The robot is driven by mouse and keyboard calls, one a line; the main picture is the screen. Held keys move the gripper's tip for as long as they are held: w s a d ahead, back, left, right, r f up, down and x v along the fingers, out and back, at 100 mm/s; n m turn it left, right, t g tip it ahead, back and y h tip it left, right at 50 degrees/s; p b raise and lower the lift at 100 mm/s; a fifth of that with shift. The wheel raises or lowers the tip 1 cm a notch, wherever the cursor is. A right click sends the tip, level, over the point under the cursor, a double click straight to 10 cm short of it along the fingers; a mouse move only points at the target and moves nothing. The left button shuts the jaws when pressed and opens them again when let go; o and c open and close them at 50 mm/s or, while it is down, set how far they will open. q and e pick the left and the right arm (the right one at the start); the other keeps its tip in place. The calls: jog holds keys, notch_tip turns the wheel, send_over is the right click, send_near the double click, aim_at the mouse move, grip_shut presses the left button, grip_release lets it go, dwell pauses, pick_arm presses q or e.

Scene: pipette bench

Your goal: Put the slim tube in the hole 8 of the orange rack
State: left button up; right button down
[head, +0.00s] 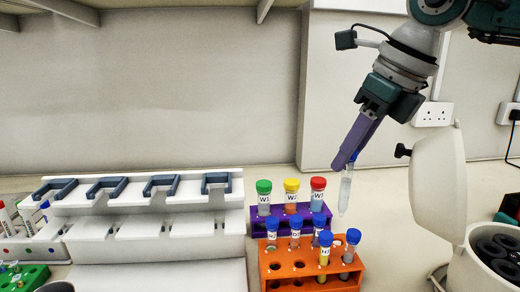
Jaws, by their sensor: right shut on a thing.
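My right gripper (347,163) comes down from the upper right. It is shut on the slim tube (345,192), a narrow clear tube with a tapered lower end and some blue near the fingers. The tube hangs nearly upright in the air, above and a little behind the right side of the orange rack (316,284), apart from it. Several blue-capped tubes (325,250) stand in the orange rack. Empty holes show at its front left; hole numbers are too small to read. My left gripper is not in view.
A purple rack (256,224) behind the orange one holds tubes with green, yellow and red caps. A white stand (150,228) with dark hooks is at left. A green rack (30,276) is at lower left. A white centrifuge-like device (440,180) with raised lid stands at right.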

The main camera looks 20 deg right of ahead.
aim_at(342, 216)
jog(key=f+b, duration=0.1)
jog(key=f, duration=0.1)
jog(key=f+m+b, duration=0.1)
jog(key=f+b, duration=0.1)
jog(key=d+f+m+b, duration=0.1)
jog(key=f, duration=0.2)
jog(key=shift+w+h+b, duration=0.35)
jog(key=shift+h+b, duration=0.05)
jog(key=shift+f+b, duration=1.2)
jog(key=shift+f, duration=0.3)
jog(key=shift+f, duration=0.15)
jog(key=shift+f+b, duration=0.9)
jog(key=shift+f, duration=0.05)
jog(key=c, duration=0.6)
grip_release()
